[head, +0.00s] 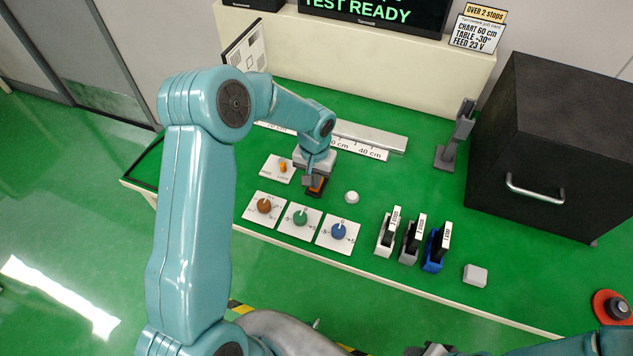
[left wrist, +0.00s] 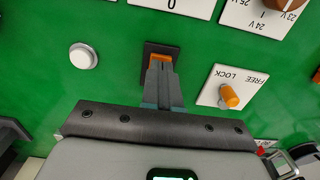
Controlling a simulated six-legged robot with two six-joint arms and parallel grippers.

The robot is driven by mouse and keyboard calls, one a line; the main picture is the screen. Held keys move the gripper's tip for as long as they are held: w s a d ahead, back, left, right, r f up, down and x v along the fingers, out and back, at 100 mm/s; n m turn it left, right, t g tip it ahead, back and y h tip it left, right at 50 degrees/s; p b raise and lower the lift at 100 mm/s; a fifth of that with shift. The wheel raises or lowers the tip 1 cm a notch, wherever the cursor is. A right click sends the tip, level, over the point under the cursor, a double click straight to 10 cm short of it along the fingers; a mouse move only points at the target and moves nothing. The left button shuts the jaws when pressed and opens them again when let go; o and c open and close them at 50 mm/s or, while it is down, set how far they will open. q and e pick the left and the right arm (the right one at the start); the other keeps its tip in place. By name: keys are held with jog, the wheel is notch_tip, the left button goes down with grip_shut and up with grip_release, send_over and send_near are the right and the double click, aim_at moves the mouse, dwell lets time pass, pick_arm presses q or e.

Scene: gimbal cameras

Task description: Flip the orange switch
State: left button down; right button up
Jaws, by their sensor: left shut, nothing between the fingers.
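The orange switch (head: 317,183) is a small orange rocker in a dark base on the green table top. It also shows in the left wrist view (left wrist: 164,52), partly covered by my fingertips. My left gripper (head: 309,178) is shut and empty, its fingertips at the switch; in the left wrist view the closed fingers (left wrist: 160,65) overlap the rocker's near edge. I cannot tell whether they touch it or which way it is tipped. At the bottom edge of the head view, part of what seems to be my right gripper (head: 430,350) shows, its jaws unclear.
A white plate with an orange lock lever (head: 283,167) and a white round button (head: 351,197) flank the switch. Three dials (head: 301,218) stand in front.

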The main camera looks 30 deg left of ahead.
pick_arm(q)
notch_tip(320, 180, up, 6)
jog(key=p, duration=0.3)
jog(key=shift+r, duration=0.2)
dwell(0.5)
